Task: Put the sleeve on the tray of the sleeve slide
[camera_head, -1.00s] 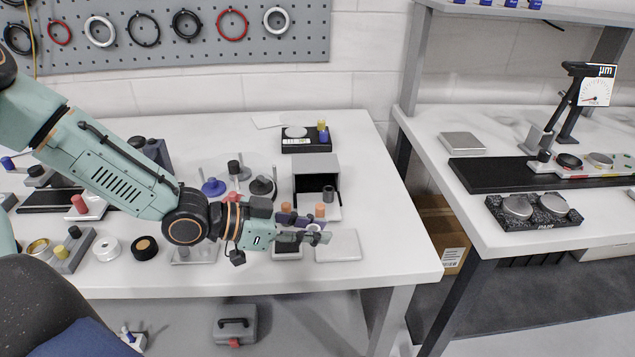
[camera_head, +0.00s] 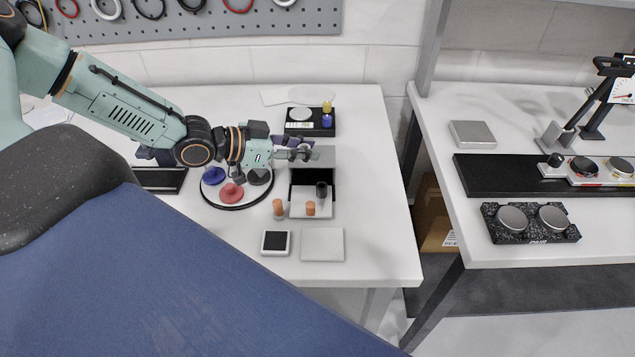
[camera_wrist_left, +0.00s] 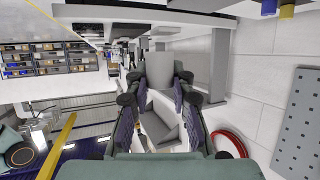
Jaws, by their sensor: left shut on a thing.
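My left gripper (camera_head: 296,154) is shut on a small grey piece, which I take to be the sleeve; the fingers hide most of it in the head view. In the left wrist view a plain grey body (camera_wrist_left: 160,72) shows between the finger pads. The sleeve slide looks to be the grey box (camera_head: 320,157) with a dark open front. Its white tray (camera_head: 298,207) sticks out towards me, with a dark cylinder (camera_head: 321,189) upright at its right side. My gripper appears over the box's rear left part, behind the tray; its height is unclear. My right gripper is not in view.
A round plate (camera_head: 238,206) with blue, red and dark knobbed pieces is to the left. A black device (camera_head: 296,128) with yellow and blue cylinders is behind. A white plate (camera_head: 322,246) lies in front.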

